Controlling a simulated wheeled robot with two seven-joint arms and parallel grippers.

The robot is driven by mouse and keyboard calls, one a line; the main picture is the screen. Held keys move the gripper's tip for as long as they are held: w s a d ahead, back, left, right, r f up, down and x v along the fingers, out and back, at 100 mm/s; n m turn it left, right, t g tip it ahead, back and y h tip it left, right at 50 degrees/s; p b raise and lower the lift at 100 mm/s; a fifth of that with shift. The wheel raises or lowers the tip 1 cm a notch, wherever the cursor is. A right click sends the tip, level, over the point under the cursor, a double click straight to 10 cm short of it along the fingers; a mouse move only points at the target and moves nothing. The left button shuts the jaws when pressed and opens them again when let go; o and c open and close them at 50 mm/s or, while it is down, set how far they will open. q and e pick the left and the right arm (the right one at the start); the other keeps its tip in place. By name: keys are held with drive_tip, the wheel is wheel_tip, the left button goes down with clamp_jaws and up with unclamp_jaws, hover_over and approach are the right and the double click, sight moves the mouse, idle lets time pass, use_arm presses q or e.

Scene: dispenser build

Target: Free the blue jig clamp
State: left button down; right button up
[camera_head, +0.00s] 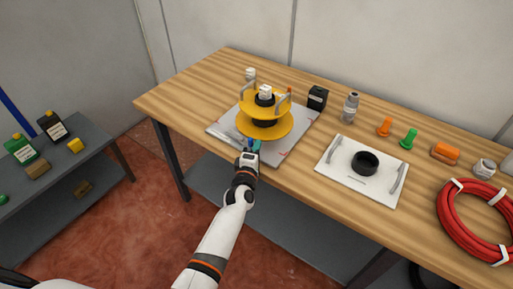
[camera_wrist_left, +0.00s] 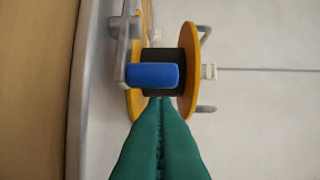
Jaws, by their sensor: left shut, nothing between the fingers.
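The blue jig clamp (camera_wrist_left: 153,75) shows in the left wrist view as a rounded blue pad on a grey metal bar, in front of a black core between two yellow discs. In the head view I cannot make it out clearly. My left gripper (camera_head: 254,147) is at the near side of the assembly. In the left wrist view its green fingers (camera_wrist_left: 160,103) are shut and empty, tips just beside the blue pad; contact is unclear. My right gripper is out of view.
A white plate (camera_head: 336,173) with a black ring (camera_head: 365,162) lies to the right. A black box (camera_head: 317,97), a grey bottle (camera_head: 350,108), orange and green pegs and a red hose coil (camera_head: 449,226) are further right. A grey side shelf (camera_head: 88,157) stands left.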

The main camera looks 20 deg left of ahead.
use_arm(q)
drive_tip(key=shift+s, duration=0.1)
drive_tip(key=shift+s+f, duration=0.1)
drive_tip(key=shift+s, duration=0.25)
drive_tip(key=s, duration=1.1)
